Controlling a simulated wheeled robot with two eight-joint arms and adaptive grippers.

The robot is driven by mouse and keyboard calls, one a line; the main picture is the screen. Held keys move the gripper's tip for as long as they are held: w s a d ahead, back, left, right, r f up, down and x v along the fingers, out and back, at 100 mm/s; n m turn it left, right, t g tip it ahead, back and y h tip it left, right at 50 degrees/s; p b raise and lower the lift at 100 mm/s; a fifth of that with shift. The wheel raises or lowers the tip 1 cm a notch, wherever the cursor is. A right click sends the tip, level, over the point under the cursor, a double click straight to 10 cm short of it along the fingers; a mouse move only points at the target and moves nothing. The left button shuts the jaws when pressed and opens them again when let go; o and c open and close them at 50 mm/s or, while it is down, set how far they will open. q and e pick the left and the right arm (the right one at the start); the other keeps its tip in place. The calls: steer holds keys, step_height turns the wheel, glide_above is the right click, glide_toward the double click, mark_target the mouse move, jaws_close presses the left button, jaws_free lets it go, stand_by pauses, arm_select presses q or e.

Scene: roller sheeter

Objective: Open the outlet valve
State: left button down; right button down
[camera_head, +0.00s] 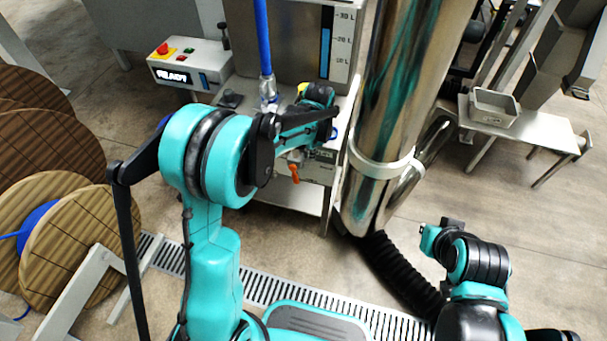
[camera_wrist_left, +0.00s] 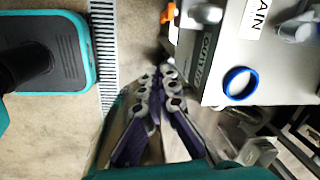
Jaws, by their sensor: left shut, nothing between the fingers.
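The outlet valve shows as an orange handle (camera_head: 295,173) on a metal fitting at the front of the steel machine, below a small label panel. In the left wrist view the orange handle (camera_wrist_left: 168,13) is at the top edge, beside a panel marked OUTLET (camera_wrist_left: 205,60). My left gripper (camera_wrist_left: 166,70) is shut and empty, its tips apart from the handle in that picture. In the head view my left forearm reaches across the machine front, and the fingertips are hidden. My right arm is folded at the lower right; its fingers cannot be made out.
A blue ring (camera_wrist_left: 240,82) is on the machine near the OUTLET panel. A shiny steel column (camera_head: 400,90) stands right of the valve. A control box (camera_head: 190,64) reading READY is at the upper left. Wooden spools (camera_head: 75,235) stand left. A floor grate (camera_head: 265,287) crosses the front.

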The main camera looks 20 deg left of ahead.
mark_target(294, 175)
arm_select(q)
steer(key=w+a+f+m+b, duration=0.1)
steer(key=a+f+b, duration=0.1)
steer(key=f, duration=0.7)
steer(key=w+a+f+m+g+b, duration=0.1)
steer(key=w+f+m+b, duration=0.1)
steer(key=f, duration=0.8)
steer(key=shift+w+a+m+b, duration=0.2)
steer(key=shift+a+m+b, duration=0.15)
steer(key=shift+b, duration=0.25)
steer(key=shift+r, duration=0.1)
steer(key=shift+a, duration=0.1)
